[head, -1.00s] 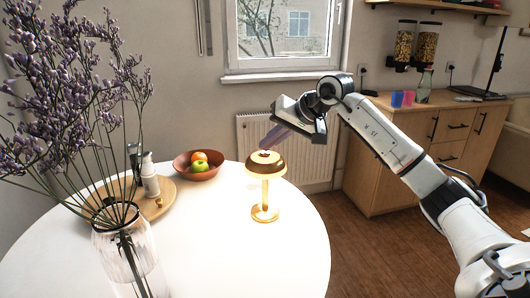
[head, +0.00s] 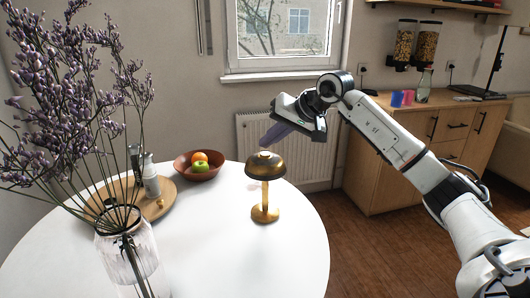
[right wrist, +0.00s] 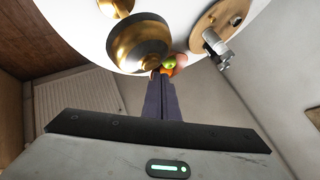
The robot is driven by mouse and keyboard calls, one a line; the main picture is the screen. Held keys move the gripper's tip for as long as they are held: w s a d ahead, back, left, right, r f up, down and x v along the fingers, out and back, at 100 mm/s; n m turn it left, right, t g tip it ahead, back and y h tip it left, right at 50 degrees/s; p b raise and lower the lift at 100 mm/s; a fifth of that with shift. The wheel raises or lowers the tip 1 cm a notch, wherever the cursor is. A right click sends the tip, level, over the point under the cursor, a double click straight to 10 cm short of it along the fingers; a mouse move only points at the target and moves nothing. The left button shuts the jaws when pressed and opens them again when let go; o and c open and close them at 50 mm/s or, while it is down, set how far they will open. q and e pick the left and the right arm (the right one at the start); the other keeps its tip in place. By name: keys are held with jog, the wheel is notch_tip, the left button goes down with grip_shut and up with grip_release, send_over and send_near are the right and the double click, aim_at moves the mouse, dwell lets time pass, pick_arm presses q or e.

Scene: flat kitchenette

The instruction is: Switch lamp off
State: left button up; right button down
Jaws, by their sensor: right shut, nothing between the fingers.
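The brass lamp (head: 265,190) stands upright on the white round table, near its right side. Its dome shade is dark and unlit, with a small knob on top. My right gripper (head: 266,143) is just above the lamp's top, with its shut, empty fingers pointing down toward the knob. In the right wrist view the lamp (right wrist: 138,42) is at the top, and the shut fingers (right wrist: 160,78) end by the shade's edge; whether they touch it I cannot tell. My left gripper is not in view.
A glass vase (head: 130,255) with tall dried flowers stands on the table (head: 225,265) at the left. A wooden tray (head: 165,205) with bottles and a fruit bowl (head: 200,173) sit behind. A wooden cabinet (head: 400,165) is at the right.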

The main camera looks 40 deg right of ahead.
aim_at(269, 155)
notch_tip(269, 155, up, 6)
jog(key=p, duration=0.5)
jog(key=shift+p, duration=0.3)
